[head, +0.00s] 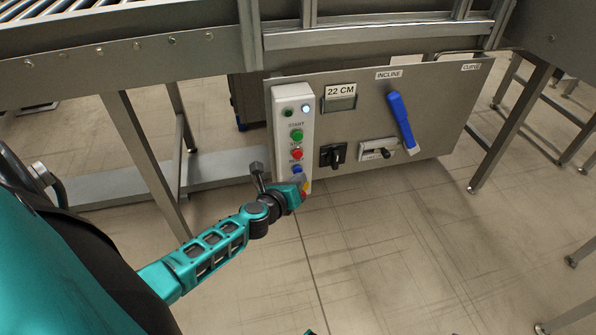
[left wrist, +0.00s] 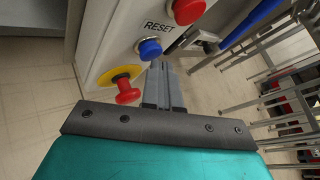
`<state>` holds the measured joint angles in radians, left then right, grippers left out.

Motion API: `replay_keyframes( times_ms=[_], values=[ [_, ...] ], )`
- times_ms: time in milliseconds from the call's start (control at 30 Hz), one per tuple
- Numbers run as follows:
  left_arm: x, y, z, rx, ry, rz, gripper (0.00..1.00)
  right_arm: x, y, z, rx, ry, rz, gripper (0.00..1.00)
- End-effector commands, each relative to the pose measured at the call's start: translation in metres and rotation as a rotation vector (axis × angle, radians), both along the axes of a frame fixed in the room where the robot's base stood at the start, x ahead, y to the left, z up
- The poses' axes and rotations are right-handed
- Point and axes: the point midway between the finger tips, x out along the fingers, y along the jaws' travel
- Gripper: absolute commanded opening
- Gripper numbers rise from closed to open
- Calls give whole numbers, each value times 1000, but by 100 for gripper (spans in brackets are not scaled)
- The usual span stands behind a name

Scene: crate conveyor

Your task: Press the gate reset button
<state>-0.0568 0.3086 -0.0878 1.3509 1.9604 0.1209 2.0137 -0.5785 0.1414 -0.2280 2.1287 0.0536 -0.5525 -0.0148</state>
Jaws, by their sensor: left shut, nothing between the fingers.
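The blue button (head: 296,169) sits low on the white control box (head: 292,100), below the green and red buttons. In the left wrist view the blue button (left wrist: 149,49) stands under the label RESET. My left gripper (head: 302,180) is just in front of the lower part of the box and partly hides it. Its grey fingers (left wrist: 158,66) are together and empty, with their tips just below and right of the blue button in the left wrist view. I cannot tell whether they touch it. My right gripper is not in view.
A red mushroom knob (left wrist: 127,93) on a yellow disc sits beside my left fingers. The metal panel (head: 440,120) right of the box carries a black rotary switch (head: 333,155), a small latch (head: 378,150) and a blue lever (head: 401,118). Conveyor legs stand around.

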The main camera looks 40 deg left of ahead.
Motion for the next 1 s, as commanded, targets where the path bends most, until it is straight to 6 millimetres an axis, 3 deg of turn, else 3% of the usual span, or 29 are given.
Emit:
replay_keyframes(
  times_ms=[1000],
  values=[
    [-1,0,1,0,-1,3,0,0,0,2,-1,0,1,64]
  ],
)
